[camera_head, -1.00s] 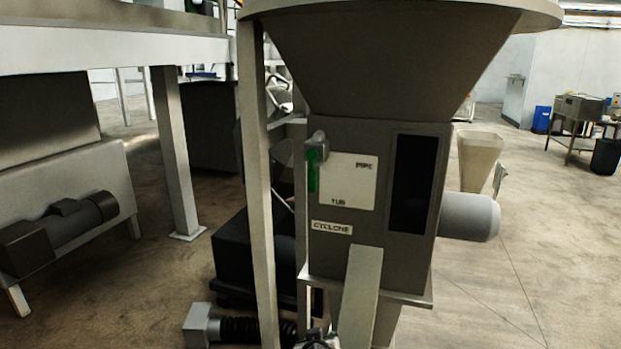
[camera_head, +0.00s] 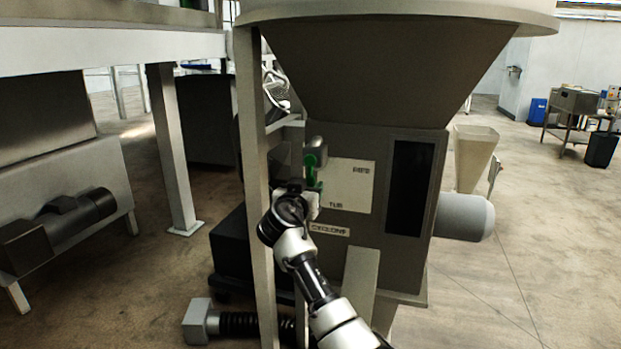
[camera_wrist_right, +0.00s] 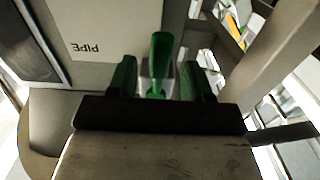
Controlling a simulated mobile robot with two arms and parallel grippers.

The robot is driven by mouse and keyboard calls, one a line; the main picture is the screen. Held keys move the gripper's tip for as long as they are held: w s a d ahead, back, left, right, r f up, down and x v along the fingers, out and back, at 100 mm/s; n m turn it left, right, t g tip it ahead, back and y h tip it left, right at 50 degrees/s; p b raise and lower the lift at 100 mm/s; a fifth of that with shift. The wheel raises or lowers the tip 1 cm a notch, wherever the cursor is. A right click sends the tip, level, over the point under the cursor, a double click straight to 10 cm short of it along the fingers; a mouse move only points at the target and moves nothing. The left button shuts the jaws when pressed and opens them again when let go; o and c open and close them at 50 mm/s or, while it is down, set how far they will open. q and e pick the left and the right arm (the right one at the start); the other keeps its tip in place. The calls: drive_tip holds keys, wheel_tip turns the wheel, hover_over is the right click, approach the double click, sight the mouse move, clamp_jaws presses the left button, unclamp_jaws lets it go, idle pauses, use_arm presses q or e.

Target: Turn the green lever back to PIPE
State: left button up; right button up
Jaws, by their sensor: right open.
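The green lever (camera_head: 312,162) is on the left edge of the grey cyclone housing (camera_head: 362,265), beside the white label plate (camera_head: 345,198) marked PIPE at the top and TUB at the bottom. My right gripper (camera_head: 308,192) is at the lever, and my wrist hides its lower part. In the right wrist view, where PIPE appears upside down, the lever (camera_wrist_right: 160,62) stands between the two open fingers of my right gripper (camera_wrist_right: 156,78), with a finger on each side. I cannot tell whether either finger touches it. My left gripper is not in view.
A pale upright post (camera_head: 256,200) stands close to the left of the lever and my right wrist. A wide hopper (camera_head: 385,65) sits above the housing. A grey motor cylinder (camera_head: 464,216) projects at right. Open floor (camera_head: 500,290) lies to the right.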

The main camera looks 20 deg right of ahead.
sight(309, 185)
drive_tip(key=shift+p+x, duration=0.3)
drive_tip(key=shift+x, duration=1.3)
drive_tip(key=shift+s, duration=0.1)
drive_tip(key=shift+c, duration=0.5)
clamp_jaws()
